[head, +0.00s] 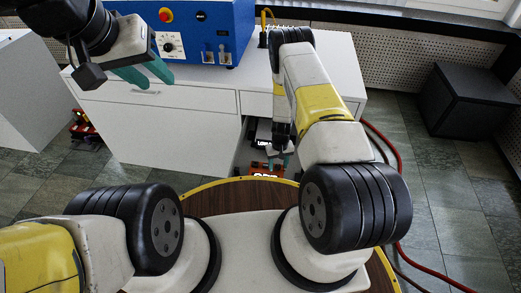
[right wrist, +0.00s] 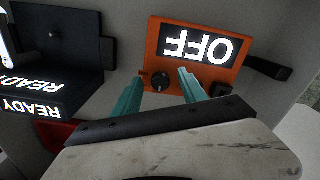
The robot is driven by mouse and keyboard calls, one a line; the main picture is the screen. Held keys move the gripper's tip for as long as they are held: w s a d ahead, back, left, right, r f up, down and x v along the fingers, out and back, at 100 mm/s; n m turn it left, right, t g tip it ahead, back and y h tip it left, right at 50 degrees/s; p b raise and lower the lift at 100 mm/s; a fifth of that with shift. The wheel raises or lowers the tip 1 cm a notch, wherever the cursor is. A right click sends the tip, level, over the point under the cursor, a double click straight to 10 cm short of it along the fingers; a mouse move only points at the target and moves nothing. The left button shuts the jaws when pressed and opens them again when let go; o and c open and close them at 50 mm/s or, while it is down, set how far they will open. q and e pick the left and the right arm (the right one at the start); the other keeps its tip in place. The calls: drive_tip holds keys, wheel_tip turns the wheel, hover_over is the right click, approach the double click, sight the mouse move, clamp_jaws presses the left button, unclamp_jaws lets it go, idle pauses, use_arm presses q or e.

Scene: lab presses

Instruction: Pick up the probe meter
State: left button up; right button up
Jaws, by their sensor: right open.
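An orange device (right wrist: 196,49) with a lit "OFF" display and a black knob, seemingly the probe meter, lies in an open compartment in the right wrist view. Its orange front (head: 264,173) shows partly in the head view, low in the white cabinet. My right gripper (right wrist: 160,75) is open; its teal fingers are over the device's knob side, apart from each other, with nothing seen between them. Whether they touch it I cannot tell. The right gripper (head: 278,160) shows small in the head view. My left gripper (head: 156,85) is open and empty above the cabinet's front.
Black devices with "READY" displays (right wrist: 38,108) lie beside the orange one. The white cabinet (head: 165,125) carries a blue machine (head: 205,25) with a red knob. Compartment walls stand close around my right gripper. A black box (head: 470,100) stands at right; red hoses (head: 397,165) run along the floor.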

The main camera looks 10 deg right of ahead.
clamp_jaws()
idle(1.4)
